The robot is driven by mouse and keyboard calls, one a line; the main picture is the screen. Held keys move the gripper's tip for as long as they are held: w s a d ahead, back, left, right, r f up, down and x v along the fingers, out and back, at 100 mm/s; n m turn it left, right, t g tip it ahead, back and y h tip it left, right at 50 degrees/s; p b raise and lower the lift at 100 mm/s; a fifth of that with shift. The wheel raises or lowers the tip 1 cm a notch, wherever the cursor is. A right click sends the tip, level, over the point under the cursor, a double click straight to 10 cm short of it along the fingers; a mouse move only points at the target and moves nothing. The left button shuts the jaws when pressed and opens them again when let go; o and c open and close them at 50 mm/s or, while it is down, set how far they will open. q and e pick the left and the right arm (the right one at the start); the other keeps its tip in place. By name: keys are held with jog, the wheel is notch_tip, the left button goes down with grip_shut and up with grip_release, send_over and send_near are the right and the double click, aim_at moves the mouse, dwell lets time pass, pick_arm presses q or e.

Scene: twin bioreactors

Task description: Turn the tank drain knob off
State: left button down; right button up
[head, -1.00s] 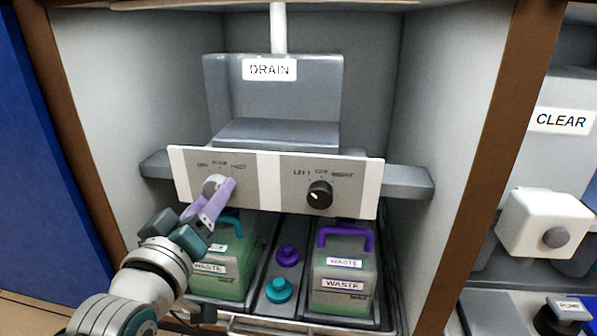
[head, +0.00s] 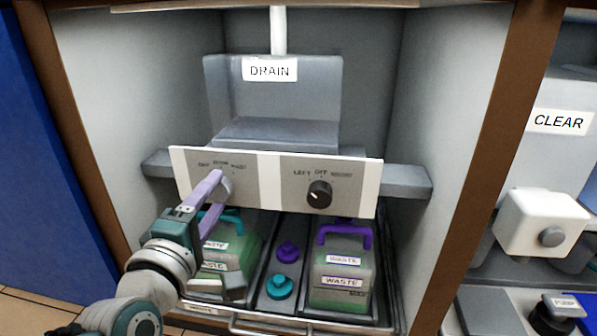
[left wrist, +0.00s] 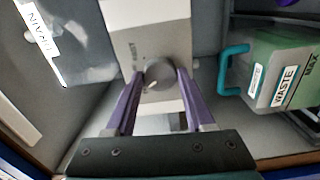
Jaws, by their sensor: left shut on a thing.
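The drain panel (head: 268,165) is a grey and white plate under the DRAIN label, with two knobs. My left gripper (head: 220,184) has its purple fingers shut on the panel's left knob (head: 226,187), which the fingers partly hide. In the left wrist view this round grey knob (left wrist: 160,74) sits between the two fingertips, with a pale mark on its face. The small print above the left knob is hard to read. The right knob (head: 320,193) is black, sits under LEFT, OFF and RIGHT, and is untouched. My right gripper is not in view.
Two green waste containers stand below the panel, one with a teal handle (head: 232,221) and one with a purple handle (head: 345,236). Purple (head: 287,251) and teal (head: 279,287) caps lie between them. Cabinet walls close in both sides.

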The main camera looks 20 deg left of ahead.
pick_arm(q)
jog(key=shift+n, duration=1.6)
jog(key=shift+c, duration=1.3)
grip_release()
jog(key=shift+s, duration=0.1)
jog(key=shift+s+r, duration=0.1)
jog(key=shift+s, duration=0.15)
jog(key=p+v, duration=0.3)
jog(key=v, duration=0.6)
jog(key=shift+p, duration=0.35)
jog(key=shift+s, duration=0.15)
